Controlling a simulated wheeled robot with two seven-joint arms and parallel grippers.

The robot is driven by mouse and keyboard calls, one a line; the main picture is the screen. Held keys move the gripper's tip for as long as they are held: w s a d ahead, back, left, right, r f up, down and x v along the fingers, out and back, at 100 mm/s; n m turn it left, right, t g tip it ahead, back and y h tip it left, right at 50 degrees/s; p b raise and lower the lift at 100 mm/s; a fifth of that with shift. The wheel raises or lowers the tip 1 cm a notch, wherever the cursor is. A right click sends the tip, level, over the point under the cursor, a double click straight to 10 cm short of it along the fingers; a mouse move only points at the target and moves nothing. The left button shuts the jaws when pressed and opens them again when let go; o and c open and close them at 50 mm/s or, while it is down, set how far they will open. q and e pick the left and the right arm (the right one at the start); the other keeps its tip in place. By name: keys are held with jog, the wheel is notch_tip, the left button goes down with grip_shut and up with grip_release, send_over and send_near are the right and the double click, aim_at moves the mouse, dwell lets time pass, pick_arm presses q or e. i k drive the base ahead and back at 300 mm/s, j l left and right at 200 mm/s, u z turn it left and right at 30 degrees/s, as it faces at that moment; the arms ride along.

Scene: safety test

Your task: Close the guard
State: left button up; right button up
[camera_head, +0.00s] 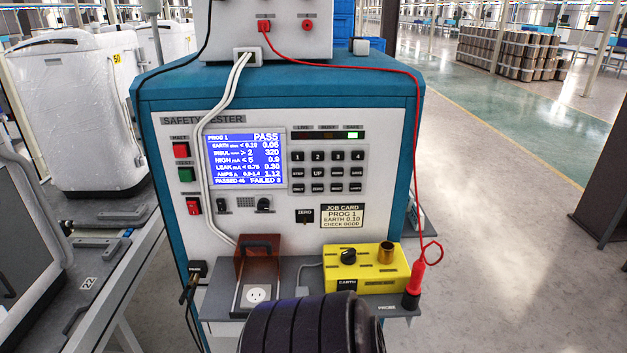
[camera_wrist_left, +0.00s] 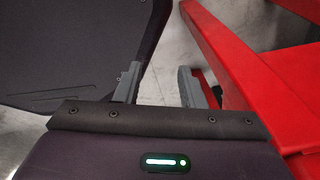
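The guard (camera_head: 258,262) is a brown, see-through cover with a dark handle on top, on the grey shelf at the front of the safety tester. It stands raised at the back of its rails, against the panel. The white socket (camera_head: 257,295) in front of it is uncovered. My left gripper (camera_wrist_left: 159,68) shows only in the left wrist view, with its two grey fingers apart and nothing between them. The guard is not seen in that view. My right gripper is in neither view.
The tester screen (camera_head: 245,159) reads PASS. A yellow earth box (camera_head: 366,270) and a red probe (camera_head: 413,285) with a red lead sit right of the guard. A dark ribbed part of mine rises at bottom centre. A red structure (camera_wrist_left: 240,60) stands close right of the left gripper.

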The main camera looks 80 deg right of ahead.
aim_at(259, 251)
jog(key=z, duration=2.2)
